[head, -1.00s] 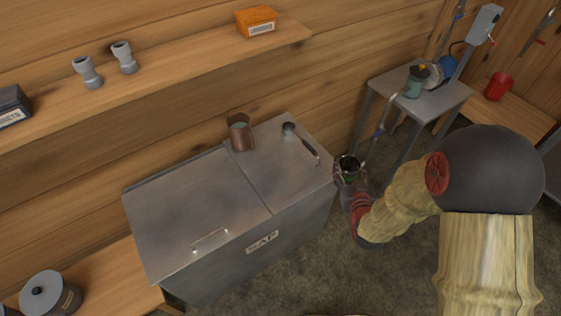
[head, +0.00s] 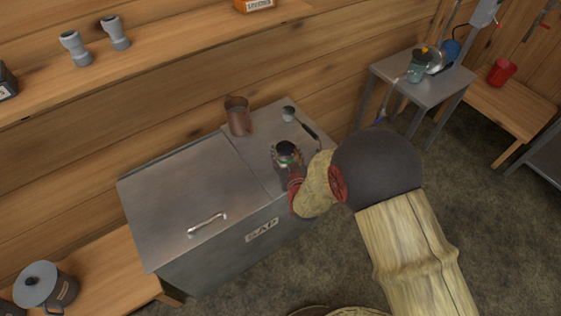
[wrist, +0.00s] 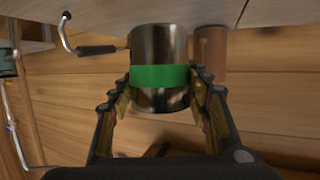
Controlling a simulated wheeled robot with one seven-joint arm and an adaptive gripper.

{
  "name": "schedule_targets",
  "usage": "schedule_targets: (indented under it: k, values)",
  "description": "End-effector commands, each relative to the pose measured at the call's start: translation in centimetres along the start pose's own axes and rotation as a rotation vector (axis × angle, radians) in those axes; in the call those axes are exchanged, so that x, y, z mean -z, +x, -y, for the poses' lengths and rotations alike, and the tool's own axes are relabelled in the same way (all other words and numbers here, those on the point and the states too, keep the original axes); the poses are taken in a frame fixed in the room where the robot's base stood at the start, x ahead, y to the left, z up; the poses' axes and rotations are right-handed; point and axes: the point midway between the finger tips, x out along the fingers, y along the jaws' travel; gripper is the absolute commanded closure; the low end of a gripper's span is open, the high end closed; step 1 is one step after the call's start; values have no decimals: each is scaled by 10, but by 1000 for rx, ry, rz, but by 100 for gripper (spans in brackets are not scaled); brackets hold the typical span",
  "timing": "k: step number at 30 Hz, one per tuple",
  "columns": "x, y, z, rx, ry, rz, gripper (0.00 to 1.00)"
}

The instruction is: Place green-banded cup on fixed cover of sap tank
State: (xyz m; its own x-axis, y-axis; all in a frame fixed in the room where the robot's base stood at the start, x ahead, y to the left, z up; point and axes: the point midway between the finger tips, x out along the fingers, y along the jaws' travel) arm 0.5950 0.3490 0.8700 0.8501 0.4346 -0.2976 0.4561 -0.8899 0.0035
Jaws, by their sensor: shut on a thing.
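The green-banded cup (wrist: 160,99) is a dark metal cup with a bright green band. My gripper (wrist: 160,92) is shut on it, one finger on each side at the band. In the head view my gripper (head: 288,160) and the cup (head: 285,148) are over the right part of the tank top, near its front. I cannot tell whether the cup touches the cover. The sap tank (head: 262,232) is a grey metal box with a SAP label. Its fixed cover (head: 262,138) is the right section; the left lid (head: 185,195) has a handle and lies closed.
A copper-brown cup (head: 238,115) stands at the back of the fixed cover. A shelf (head: 180,60) runs along the wall behind. A small metal table (head: 425,85) stands at the right.

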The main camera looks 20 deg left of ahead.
Motion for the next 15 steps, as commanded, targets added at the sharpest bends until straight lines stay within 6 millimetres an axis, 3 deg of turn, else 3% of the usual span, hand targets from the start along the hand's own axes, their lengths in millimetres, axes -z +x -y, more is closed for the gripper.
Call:
schedule_targets:
  k: [10,15]
  values:
    - [-18,20,14,1,0,-1,77]
    - [-44,29,15,0,0,1,77]
